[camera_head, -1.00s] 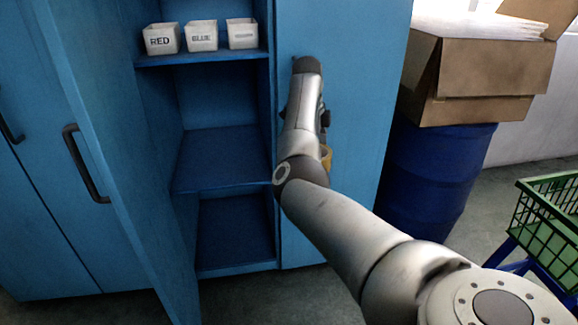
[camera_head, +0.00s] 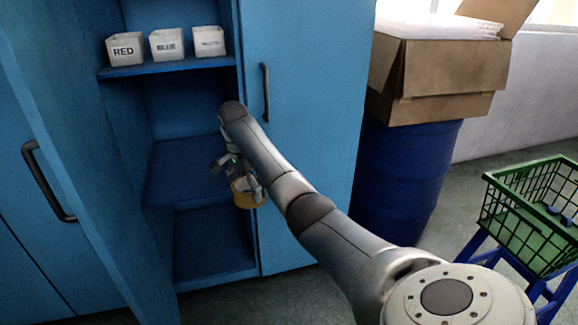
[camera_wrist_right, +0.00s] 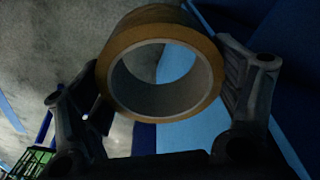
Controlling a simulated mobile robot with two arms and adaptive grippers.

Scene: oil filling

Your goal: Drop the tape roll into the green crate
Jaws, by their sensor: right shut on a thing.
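A yellow-brown tape roll (camera_head: 248,192) is held in my right gripper (camera_head: 243,180), in front of the open blue cabinet near its lower shelves. In the right wrist view the tape roll (camera_wrist_right: 160,65) sits between the two fingers of the right gripper (camera_wrist_right: 165,80), its grey core hole facing the camera. The green crate (camera_head: 535,215) stands on a blue frame at the right of the head view, well apart from the tape roll. Part of it also shows in the right wrist view (camera_wrist_right: 35,162), at the lower left corner. My left gripper is not in view.
Blue cabinet shelves (camera_head: 188,172) stand behind my right arm, with a closed door (camera_head: 310,130) beside them. White bins labelled RED (camera_head: 126,50) and BLUE (camera_head: 166,46) sit on the upper shelf. A blue barrel (camera_head: 408,180) carrying an open cardboard box (camera_head: 440,78) stands between cabinet and crate.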

